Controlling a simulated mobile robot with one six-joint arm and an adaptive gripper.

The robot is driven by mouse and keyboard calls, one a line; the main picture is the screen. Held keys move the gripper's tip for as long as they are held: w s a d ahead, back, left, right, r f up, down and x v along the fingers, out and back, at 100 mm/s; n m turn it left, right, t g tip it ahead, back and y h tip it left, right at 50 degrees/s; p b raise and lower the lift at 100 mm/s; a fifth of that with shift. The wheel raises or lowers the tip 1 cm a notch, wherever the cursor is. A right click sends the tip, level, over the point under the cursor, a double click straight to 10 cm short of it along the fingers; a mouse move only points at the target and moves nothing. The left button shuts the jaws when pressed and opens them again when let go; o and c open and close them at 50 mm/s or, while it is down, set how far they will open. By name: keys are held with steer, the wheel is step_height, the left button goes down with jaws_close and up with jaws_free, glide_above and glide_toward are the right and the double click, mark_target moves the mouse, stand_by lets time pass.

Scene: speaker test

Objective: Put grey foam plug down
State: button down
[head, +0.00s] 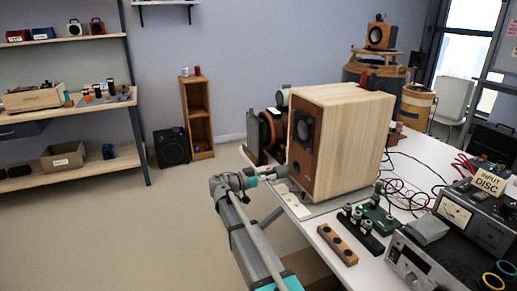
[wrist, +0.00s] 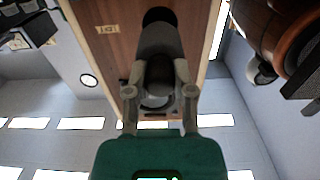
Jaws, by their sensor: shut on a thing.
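My gripper (head: 274,173) is at the lower front of the wooden speaker cabinet (head: 345,135). In the wrist view my gripper (wrist: 159,85) has its fingers closed around the sides of the grey foam plug (wrist: 160,45), a dark grey cylinder. The plug's far end is lined up with a round dark hole (wrist: 158,15) in the cabinet's brown front panel (wrist: 100,50). Whether the plug touches the hole's rim or is partly inside, I cannot tell. In the head view the plug is hard to make out from my gripper.
The white bench (head: 320,212) holds a wooden block with holes (head: 338,244), green circuit board (head: 377,216), amplifier (head: 425,262) and tangled cables. A grey wedge-shaped piece (head: 428,231) lies by the amplifier. Orange-brown round equipment (head: 272,130) stands behind the cabinet. The floor at left is clear.

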step_height(320, 180, up, 26)
steer(key=p, duration=2.6)
steer(key=shift+r, duration=0.2)
steer(key=shift+s+f, duration=0.1)
